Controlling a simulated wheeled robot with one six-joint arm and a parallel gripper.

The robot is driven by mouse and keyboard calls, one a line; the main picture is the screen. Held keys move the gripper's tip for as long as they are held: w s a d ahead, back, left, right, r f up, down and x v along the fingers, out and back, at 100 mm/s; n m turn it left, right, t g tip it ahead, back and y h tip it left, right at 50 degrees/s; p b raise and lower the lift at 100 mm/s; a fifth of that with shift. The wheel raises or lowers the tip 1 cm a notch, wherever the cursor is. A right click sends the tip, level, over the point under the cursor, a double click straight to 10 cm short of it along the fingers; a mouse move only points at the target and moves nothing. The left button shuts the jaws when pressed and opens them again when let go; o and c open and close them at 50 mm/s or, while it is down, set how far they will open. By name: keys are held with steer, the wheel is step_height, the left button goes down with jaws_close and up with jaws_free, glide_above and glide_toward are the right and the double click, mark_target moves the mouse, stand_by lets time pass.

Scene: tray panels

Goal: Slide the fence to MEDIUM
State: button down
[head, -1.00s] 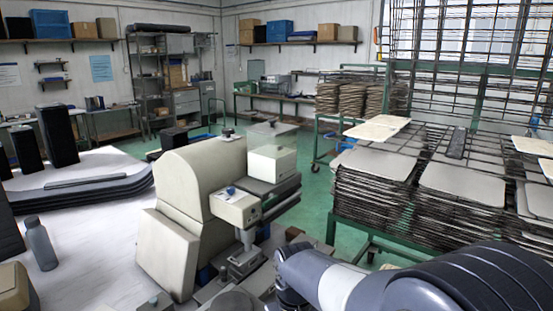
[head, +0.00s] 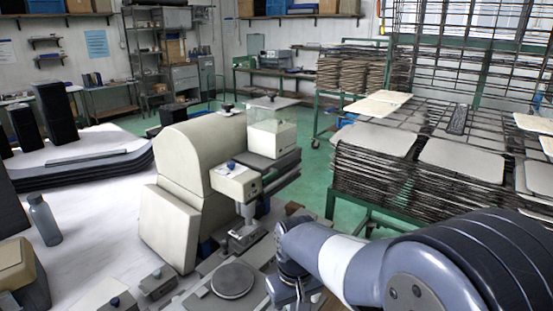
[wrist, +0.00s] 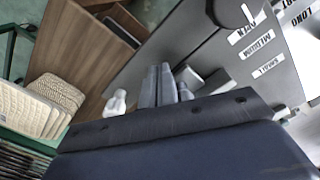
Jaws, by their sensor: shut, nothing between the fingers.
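In the wrist view, a grey plate (wrist: 190,45) carries printed labels, among them MEDIUM (wrist: 256,44) and SMALL (wrist: 268,68). A dark round part (wrist: 230,10) with a white line sits at the plate's upper edge. I cannot tell for certain which part is the fence. My gripper (wrist: 158,85) is shut and empty, its fingertips pointing toward the plate, left of the labels; contact cannot be judged. A small grey block (wrist: 188,78) lies just right of the fingers, partly hidden. In the head view my arm reaches in beside the cream machine (head: 190,180).
A white knobbed piece (wrist: 117,103) stands left of the fingers, near a brown wooden surface (wrist: 85,60). In the head view a round grey disc (head: 232,281) lies before the machine. A rack of stacked trays (head: 375,180) fills the right side; a bottle (head: 43,220) stands left.

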step_height(320, 180, up, 7)
steer(key=p, duration=0.6)
steer(key=shift+f, duration=0.1)
step_height(320, 180, down, 7)
steer(key=b, duration=0.6)
steer(key=shift+w+a, duration=0.35)
steer(key=shift+a, duration=0.1)
steer(key=shift+d+r, duration=0.1)
steer(key=shift+r, duration=0.1)
